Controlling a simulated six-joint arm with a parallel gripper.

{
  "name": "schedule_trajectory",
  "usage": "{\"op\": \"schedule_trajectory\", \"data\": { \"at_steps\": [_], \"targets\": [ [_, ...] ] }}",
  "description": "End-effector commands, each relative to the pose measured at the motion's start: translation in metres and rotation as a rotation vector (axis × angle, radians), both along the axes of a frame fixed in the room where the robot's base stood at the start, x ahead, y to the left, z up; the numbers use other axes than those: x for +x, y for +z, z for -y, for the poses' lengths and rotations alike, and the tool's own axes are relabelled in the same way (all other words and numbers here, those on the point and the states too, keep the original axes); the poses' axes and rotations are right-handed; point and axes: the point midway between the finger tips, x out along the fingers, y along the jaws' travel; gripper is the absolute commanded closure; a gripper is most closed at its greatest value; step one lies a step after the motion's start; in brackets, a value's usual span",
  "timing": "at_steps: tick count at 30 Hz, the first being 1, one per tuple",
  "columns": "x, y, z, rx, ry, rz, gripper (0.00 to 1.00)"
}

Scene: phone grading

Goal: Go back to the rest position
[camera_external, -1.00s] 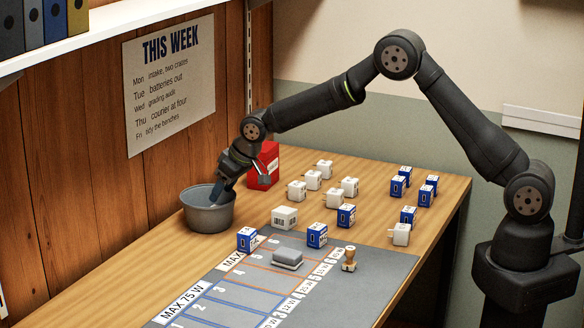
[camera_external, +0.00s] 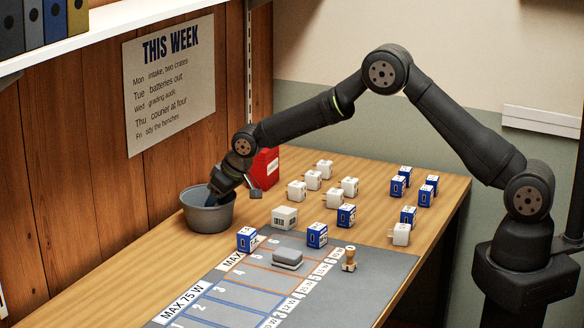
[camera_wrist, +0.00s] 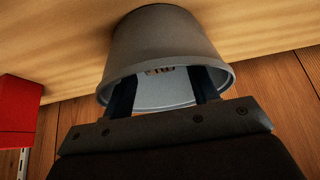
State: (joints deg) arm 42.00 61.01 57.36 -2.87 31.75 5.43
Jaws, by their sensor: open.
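My gripper (camera_external: 214,194) reaches down to the grey bucket (camera_external: 207,217) at the back left of the bench, with its fingertips at or inside the rim. In the wrist view my two dark fingers (camera_wrist: 163,92) are spread apart and extend into the mouth of the bucket (camera_wrist: 165,40). A small light brown thing with dark marks lies inside the bucket between the fingers; I cannot tell what it is. Nothing is seen held between the fingers.
A red box (camera_external: 267,167) stands just behind the gripper. Several white chargers (camera_external: 297,191) and blue-and-white ones (camera_external: 346,215) stand on the wooden bench. A grey mat (camera_external: 380,270) with numbered slots holds a grey block (camera_external: 287,257) and a wooden stamp (camera_external: 349,259). The wooden wall is close behind the bucket.

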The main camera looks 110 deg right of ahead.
Motion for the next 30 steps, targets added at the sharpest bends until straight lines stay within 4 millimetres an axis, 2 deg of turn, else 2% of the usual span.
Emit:
{"op": "schedule_trajectory", "data": {
  "at_steps": [4,6,21,30],
  "targets": [
    [0.004,-0.027,0.005,0.003,0.000,-0.003,0.46],
    [0.006,-0.008,0.006,-0.004,0.000,0.004,0.46],
    [0.005,0.092,0.005,-0.002,0.000,0.002,0.46],
    [-0.030,0.080,0.030,0.002,-0.203,-0.002,0.46]
  ]
}}
